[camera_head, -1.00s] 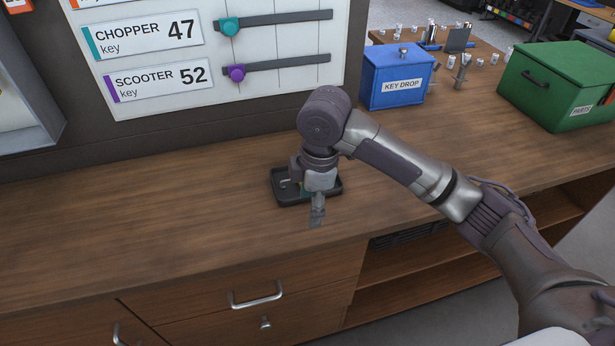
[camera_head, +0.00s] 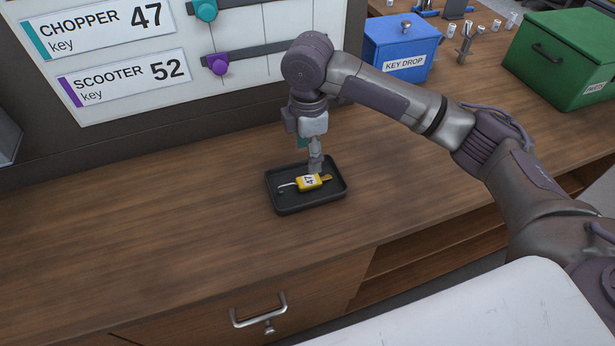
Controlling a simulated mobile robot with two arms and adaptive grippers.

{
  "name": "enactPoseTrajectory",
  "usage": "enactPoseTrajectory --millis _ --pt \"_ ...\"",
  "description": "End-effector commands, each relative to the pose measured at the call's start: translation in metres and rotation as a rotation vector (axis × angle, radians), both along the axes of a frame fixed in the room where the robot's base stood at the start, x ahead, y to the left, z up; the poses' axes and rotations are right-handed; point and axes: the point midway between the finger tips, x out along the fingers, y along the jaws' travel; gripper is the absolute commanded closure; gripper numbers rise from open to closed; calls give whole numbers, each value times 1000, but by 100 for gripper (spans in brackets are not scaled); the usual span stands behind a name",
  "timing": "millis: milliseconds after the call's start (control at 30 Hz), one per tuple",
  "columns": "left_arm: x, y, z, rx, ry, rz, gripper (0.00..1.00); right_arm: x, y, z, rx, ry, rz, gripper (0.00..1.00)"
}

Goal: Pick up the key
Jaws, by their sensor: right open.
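The key (camera_head: 326,178) has a yellow tag (camera_head: 307,183) marked 47 and a pale cord or loop at its left end. It lies in a small black tray (camera_head: 308,206) on the wooden counter. My right gripper (camera_head: 315,166) points down just above the tray, over the back of the key's right part. It is open and holds nothing. Whether a fingertip touches the tag cannot be told. My left gripper is not in view.
A blue KEY DROP box (camera_head: 397,50) and a green box (camera_head: 561,62) stand on the counter at the back right. A board (camera_head: 120,45) with CHOPPER 47 and SCOOTER 52 labels is behind. The counter (camera_head: 150,240) left of the tray is clear.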

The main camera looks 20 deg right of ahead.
Motion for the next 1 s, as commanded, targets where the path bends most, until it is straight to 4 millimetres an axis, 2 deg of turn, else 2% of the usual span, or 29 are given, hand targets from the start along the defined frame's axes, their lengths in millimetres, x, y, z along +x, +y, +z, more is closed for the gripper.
enactPoseTrajectory --millis 100,233,367,500,633,767,967,1000 --pt "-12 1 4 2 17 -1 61 0 0 -20 -1 3 -2 33" --pt "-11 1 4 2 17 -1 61 0 0 -32 0 1 0 33" --pt "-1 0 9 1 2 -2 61 0 2 -39 0 1 0 33" --pt "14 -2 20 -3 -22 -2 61 -2 7 -58 0 3 1 33" --pt "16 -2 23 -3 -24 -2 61 -2 8 -78 -1 2 0 33" --pt "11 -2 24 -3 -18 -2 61 -1 7 -86 -1 -1 0 33" --pt "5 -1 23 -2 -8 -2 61 -1 7 -86 0 -2 1 33" --pt "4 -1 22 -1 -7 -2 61 -1 7 -86 0 -2 1 40"
